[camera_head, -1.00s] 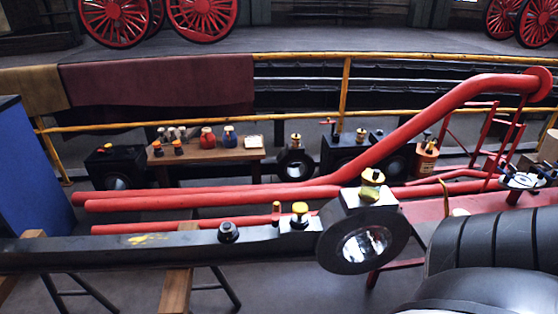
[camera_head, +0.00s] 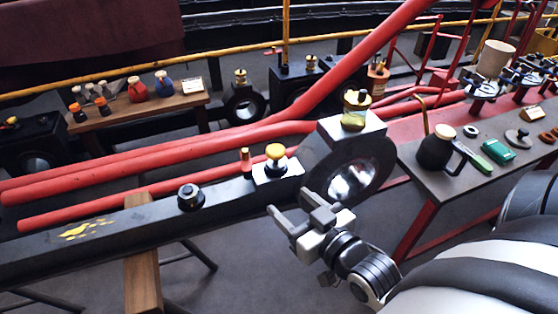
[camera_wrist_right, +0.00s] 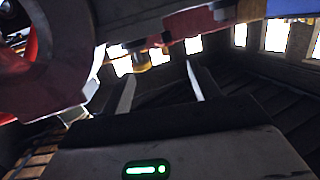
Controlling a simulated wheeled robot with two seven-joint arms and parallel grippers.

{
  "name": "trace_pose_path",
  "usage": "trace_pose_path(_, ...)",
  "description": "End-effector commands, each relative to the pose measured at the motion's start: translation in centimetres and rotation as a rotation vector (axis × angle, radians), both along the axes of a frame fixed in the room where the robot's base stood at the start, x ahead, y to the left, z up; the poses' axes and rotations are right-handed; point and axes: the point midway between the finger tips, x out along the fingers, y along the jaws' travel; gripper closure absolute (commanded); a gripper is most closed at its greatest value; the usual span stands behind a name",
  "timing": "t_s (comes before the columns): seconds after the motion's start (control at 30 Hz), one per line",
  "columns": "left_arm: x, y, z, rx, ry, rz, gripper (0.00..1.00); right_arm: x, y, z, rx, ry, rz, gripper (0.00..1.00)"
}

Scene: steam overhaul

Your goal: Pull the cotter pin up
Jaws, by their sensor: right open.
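A long black rod (camera_head: 120,222) lies across the head view, ending in a thick ring (camera_head: 372,165). Beside the ring, a yellow-topped knob (camera_head: 276,153) stands on a light block, with a slim brass-topped red pin (camera_head: 246,160) just left of it. Which of these is the cotter pin I cannot tell for sure. My right gripper (camera_head: 290,206) is open and empty, in front of and below the rod near the ring, apart from both uprights. In the right wrist view its fingers (camera_wrist_right: 160,88) are spread, with the ring at left. My left gripper is out of view.
An oil cup (camera_head: 355,110) tops the ring. Red pipes (camera_head: 140,160) run behind the rod. A wooden trestle (camera_head: 143,270) supports it.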

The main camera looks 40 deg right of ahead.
Motion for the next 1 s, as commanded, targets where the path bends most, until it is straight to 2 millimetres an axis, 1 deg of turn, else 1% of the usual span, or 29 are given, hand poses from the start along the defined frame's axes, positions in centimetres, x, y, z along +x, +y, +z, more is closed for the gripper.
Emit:
trace_pose_path(0.03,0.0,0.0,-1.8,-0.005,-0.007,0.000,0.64,0.0,-1.5,-0.9,-0.011,-0.057,-0.035,0.39)
trace_pose_path(0.1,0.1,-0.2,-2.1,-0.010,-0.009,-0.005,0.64,-0.1,-2.9,-0.1,-0.024,-0.114,-0.067,0.39)
trace_pose_path(0.13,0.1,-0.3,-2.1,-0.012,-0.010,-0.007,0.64,-0.1,-3.3,0.2,-0.028,-0.133,-0.076,0.39)
trace_pose_path(0.2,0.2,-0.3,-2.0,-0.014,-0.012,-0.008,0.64,0.1,-4.0,0.8,-0.034,-0.157,-0.090,0.39)
trace_pose_path(0.27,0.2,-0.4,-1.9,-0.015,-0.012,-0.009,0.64,0.6,-4.1,1.0,-0.035,-0.164,-0.092,0.39)
trace_pose_path(0.37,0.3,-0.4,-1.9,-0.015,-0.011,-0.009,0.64,2.2,-4.2,1.2,-0.033,-0.166,-0.091,0.39)
trace_pose_path(0.8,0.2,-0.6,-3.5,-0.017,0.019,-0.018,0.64,11.6,-4.9,1.1,-0.033,-0.162,-0.089,0.39)
trace_pose_path(0.9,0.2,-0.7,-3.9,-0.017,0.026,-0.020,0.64,13.2,-5.0,1.1,-0.033,-0.161,-0.089,0.39)
trace_pose_path(1.0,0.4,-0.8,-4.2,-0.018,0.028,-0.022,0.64,14.4,-5.1,1.0,-0.033,-0.159,-0.089,0.39)
